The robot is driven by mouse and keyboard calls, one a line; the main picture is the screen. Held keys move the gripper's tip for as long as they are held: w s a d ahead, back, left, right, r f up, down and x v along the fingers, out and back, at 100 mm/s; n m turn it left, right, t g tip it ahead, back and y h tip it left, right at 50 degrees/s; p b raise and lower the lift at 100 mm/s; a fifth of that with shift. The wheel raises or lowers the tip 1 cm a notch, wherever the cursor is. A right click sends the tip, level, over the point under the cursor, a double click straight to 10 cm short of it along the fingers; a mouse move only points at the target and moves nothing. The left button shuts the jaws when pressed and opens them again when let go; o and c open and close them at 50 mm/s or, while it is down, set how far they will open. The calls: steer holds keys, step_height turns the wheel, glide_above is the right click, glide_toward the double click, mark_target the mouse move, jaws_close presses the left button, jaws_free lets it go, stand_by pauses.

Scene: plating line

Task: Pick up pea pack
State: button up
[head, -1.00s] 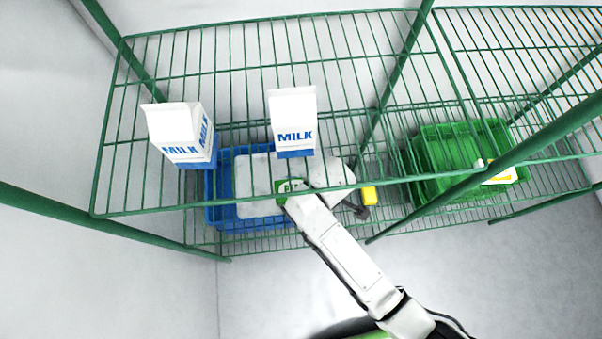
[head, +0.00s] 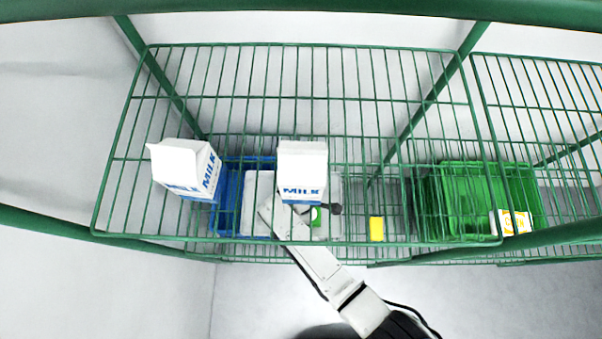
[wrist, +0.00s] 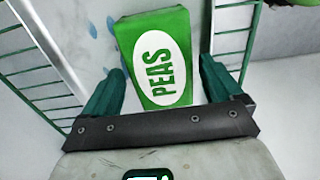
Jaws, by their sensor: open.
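The pea pack (wrist: 156,58) is a green pack with a white oval marked PEAS, in the middle of the wrist view. My gripper (wrist: 161,72) is open, with one dark green finger on each side of the pack's near part. Gaps show between the fingers and the pack, so it is not gripped. The pack's far end reaches beyond the fingertips. In the head view my arm reaches under the upper wire shelf, and the hand (head: 335,209) is partly hidden by a milk carton and the wires. A small green patch shows there, but I cannot tell whether it is the pack.
Two milk cartons (head: 186,168) (head: 302,165) stand on the upper wire shelf (head: 300,95). Below are a blue crate (head: 228,190), a yellow item (head: 376,229) and green crates (head: 485,195) with a white and orange pack (head: 511,222). Green posts and wires surround the arm.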

steer(key=shift+f, duration=0.85)
steer(key=c, duration=1.1)
steer(key=shift+r, duration=0.15)
